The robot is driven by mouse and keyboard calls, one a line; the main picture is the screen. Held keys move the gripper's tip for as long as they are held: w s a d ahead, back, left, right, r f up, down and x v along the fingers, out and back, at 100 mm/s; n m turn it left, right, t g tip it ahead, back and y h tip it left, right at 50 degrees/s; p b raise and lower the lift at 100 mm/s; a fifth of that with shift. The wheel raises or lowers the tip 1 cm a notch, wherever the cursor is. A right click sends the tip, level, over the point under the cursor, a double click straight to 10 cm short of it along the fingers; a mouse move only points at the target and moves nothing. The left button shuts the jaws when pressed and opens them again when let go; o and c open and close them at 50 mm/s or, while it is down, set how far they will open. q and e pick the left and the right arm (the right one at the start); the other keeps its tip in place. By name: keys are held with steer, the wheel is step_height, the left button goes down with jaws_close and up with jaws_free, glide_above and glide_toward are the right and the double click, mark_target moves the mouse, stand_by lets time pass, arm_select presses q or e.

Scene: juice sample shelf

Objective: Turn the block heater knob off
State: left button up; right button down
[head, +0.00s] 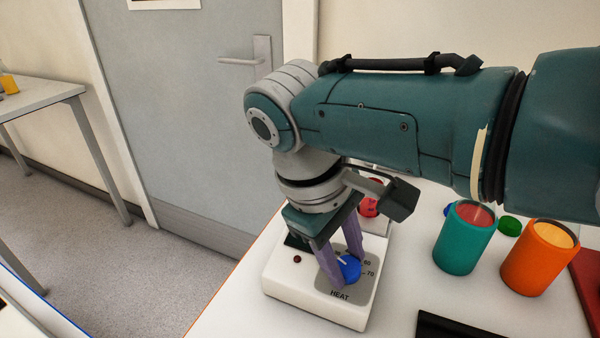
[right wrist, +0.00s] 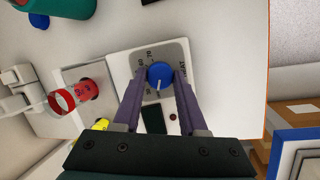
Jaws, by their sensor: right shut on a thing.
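The block heater (head: 315,301) is a white box on the table, with a grey dial plate marked HEAT and numbers such as 60 and 70. Its blue knob (head: 349,267) sits on the plate and has a white pointer line. In the right wrist view the blue knob (right wrist: 160,75) lies between the purple fingertips. My right gripper (head: 344,268) reaches down from above and is shut on the knob. The right gripper also shows in the right wrist view (right wrist: 160,78). My left gripper is not in view.
A teal cup (head: 465,240) and an orange cup (head: 538,260) stand right of the heater. A red-capped clear tube (right wrist: 75,95) is near the heater. A black flat item (head: 460,327) lies at the front. The table's left edge is close to the heater.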

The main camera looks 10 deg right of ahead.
steer(key=shift+n, duration=0.5)
steer(key=shift+c, duration=2.2)
jaws_free()
steer(key=p+v, duration=0.2)
steer(key=v, duration=0.8)
steer(key=shift+p, duration=0.3)
steer(key=shift+s+a+f, duration=0.1)
